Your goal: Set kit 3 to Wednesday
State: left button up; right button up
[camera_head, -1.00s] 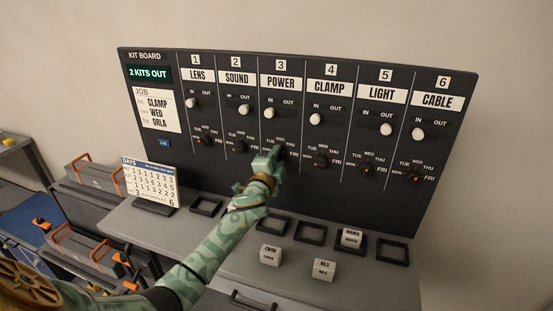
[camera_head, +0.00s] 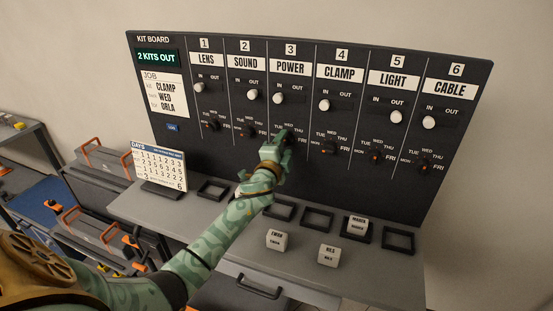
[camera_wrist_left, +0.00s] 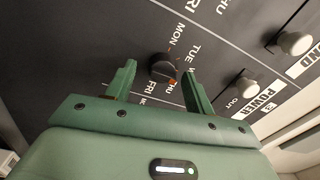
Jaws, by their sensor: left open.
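The kit board (camera_head: 260,190) stands upright ahead, with numbered columns. Column 3, labelled POWER (camera_head: 291,65), has a white slider knob (camera_head: 278,98) at the IN side. Its day dial is mostly behind my left gripper (camera_head: 282,142) in the head view. In the left wrist view, the dark kit 3 dial (camera_wrist_left: 161,68) sits between the spread fingers of my left gripper (camera_wrist_left: 158,75), which is open around it. An orange mark shows on the dial's lower right edge. My right gripper is out of view.
A job card (camera_head: 166,94) reads CLAMP, WED, ORLA; the display above reads 2 KITS OUT. A DAYS calendar (camera_head: 158,166), empty square frames (camera_head: 316,219) and name blocks (camera_head: 277,240) are on the grey ledge below. Neighbouring dials (camera_head: 329,148) are close beside.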

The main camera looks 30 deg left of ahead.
pick_arm(q)
jog(key=r+v, duration=0.1)
jog(key=v, duration=1.4)
jog(key=shift+s+f, duration=0.3)
jog(key=shift+f, duration=0.2)
jog(key=shift+d, duration=0.1)
jog(key=s+d+f+n+g, duration=0.25)
jog(key=s+f+g, duration=0.35)
jog(key=s, duration=0.4)
jog(key=s+d+f+n+g, duration=0.25)
jog(key=s+f+g, duration=0.3)
jog(key=s, duration=0.55)
jog(key=s+d+f+g+h+b, duration=0.1)
jog(key=f+b, duration=0.1)
jog(key=f, duration=0.9)
jog(key=s+d+f+n+g+h+b, duration=0.1)
jog(key=d+f+b, duration=0.1)
jog(key=f, duration=0.8)
jog(key=s+d+f+g+h+b, duration=0.1)
jog(key=s+f+b, duration=0.1)
jog(key=f, duration=0.9)
jog(key=s+f+n+g+h+b, duration=0.1)
jog(key=s+f+b, duration=0.4)
jog(key=s+f, duration=1.5)
jog(key=shift+f+n+g+b, duration=0.4)
jog(key=shift+f+n+g, duration=0.2)
jog(key=shift+n+g, duration=0.45)
